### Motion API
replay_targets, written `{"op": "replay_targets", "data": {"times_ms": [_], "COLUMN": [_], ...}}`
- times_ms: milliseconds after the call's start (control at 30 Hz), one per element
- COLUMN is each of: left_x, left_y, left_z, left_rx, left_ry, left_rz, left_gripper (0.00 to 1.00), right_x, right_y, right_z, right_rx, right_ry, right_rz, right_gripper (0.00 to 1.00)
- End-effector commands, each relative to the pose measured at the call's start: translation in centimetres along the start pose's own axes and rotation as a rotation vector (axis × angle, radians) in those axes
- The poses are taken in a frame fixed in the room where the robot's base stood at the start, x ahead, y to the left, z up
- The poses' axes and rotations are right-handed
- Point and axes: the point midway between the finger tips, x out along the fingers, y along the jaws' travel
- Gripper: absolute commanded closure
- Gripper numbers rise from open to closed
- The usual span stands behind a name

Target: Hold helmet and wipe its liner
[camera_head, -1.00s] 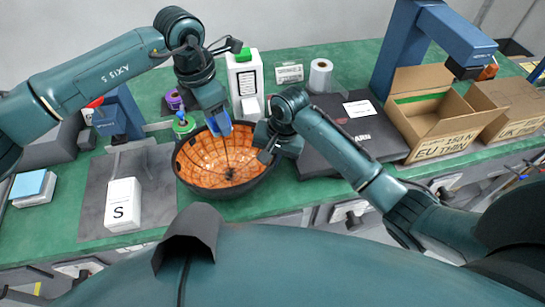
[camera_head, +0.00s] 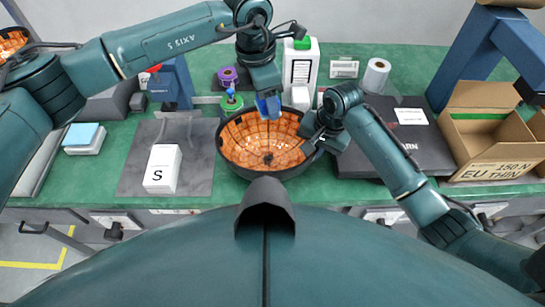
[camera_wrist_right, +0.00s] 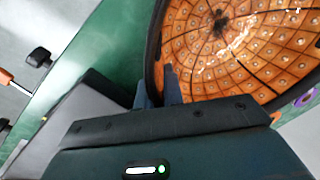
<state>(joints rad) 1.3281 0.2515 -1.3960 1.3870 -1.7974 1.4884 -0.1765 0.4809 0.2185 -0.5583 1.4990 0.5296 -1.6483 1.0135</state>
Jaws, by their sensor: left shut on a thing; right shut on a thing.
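The helmet (camera_head: 222,152) lies upside down on the green bench, a dark shell with an orange padded liner (camera_head: 262,142) facing up. The liner also fills the top of the right wrist view (camera_wrist_right: 230,55). My left gripper (camera_head: 267,106) is shut on a blue wipe (camera_head: 269,107), at the far side of the liner. Contact between wipe and liner cannot be told. My right gripper (camera_head: 315,136) is shut on the helmet's right rim. In the right wrist view its fingers (camera_wrist_right: 172,88) straddle the dark rim (camera_wrist_right: 155,50).
A white box marked S (camera_head: 162,168) stands on a grey mat (camera_head: 128,180) to the left. A stack of blue-topped pads (camera_head: 85,138) lies farther left. A white bottle (camera_head: 300,62) stands behind the helmet. A dark flat box (camera_head: 420,150) and an open carton (camera_head: 490,130) are at right.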

Motion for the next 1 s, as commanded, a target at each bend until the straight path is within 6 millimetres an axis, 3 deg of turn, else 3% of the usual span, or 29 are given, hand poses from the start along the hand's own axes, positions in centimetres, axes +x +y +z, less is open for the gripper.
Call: {"op": "replay_targets", "data": {"times_ms": [233, 367, 1000], "left_x": [0.2, 0.7, 4.8], "left_y": [0.0, 0.1, 0.1], "left_z": [0.0, 0.0, -0.6], "left_rx": [0.037, 0.17, 1.388], "left_ry": [0.0, 0.0, -0.002], "left_rz": [-0.006, -0.028, -0.215], "left_gripper": [0.64, 0.64, 0.64], "right_x": [0.2, 0.2, 0.2], "right_y": [0.2, 0.2, 0.2], "right_z": [0.1, 0.1, 0.1], "right_rx": [0.0, 0.0, 0.0], "right_ry": [-0.003, -0.003, -0.003], "right_rz": [0.007, 0.007, 0.007], "right_gripper": [1.0, 1.0, 1.0]}}
